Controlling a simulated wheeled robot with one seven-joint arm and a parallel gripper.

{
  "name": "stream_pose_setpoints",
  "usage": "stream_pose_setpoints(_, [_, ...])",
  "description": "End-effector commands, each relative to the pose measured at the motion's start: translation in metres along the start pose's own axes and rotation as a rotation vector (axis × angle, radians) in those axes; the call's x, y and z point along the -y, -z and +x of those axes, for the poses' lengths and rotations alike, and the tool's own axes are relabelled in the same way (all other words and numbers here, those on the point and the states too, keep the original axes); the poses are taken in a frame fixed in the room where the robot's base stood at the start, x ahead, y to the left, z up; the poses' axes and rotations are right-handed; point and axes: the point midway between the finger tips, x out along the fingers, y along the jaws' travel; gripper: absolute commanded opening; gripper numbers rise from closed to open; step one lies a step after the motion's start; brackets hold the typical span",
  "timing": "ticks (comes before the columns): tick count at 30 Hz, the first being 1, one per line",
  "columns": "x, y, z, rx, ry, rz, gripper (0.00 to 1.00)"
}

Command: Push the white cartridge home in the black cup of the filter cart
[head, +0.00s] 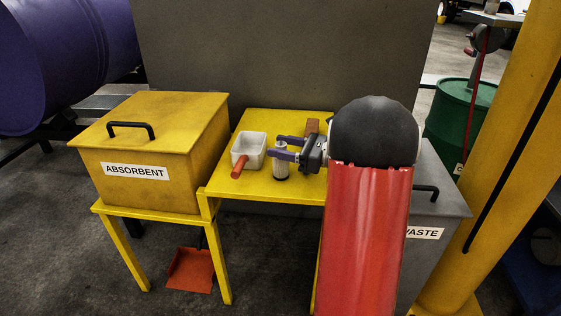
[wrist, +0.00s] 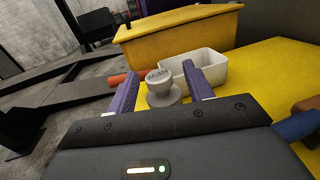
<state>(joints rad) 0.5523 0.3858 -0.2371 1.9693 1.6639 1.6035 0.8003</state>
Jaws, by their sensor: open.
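My gripper (head: 275,147) is open above the yellow table, its purple fingers pointing left in the head view. A pale grey knobbed piece (head: 281,172) stands upright on the table at the fingers. In the wrist view this piece (wrist: 161,91) shows between the two fingers (wrist: 160,72), with a round top, a wider flange and lettering that seems to read PUSH. Whether a finger touches it I cannot tell. I cannot make out a white cartridge, black cup or filter cart for certain in either view.
The yellow ABSORBENT bin (head: 175,170) stands further left, a grey WASTE bin (head: 450,200) right. A yellow post (head: 505,150) and green drum (head: 455,120) stand further right.

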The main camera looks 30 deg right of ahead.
Motion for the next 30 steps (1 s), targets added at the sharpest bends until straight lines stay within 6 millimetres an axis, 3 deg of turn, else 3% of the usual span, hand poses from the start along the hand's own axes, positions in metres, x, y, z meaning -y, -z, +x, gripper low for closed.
stream_pose_setpoints(6, [-0.001,-0.002,0.025,-0.001,-0.001,-0.001,0.51])
stream_pose_setpoints(14, [0.0,-0.002,0.027,0.0,0.0,-0.002,0.5])
stream_pose_setpoints(25, [0.0,-0.002,0.026,-0.001,-0.001,-0.001,0.02])
stream_pose_setpoints(30, [0.0,-0.002,0.026,0.0,-0.001,-0.002,0.0])
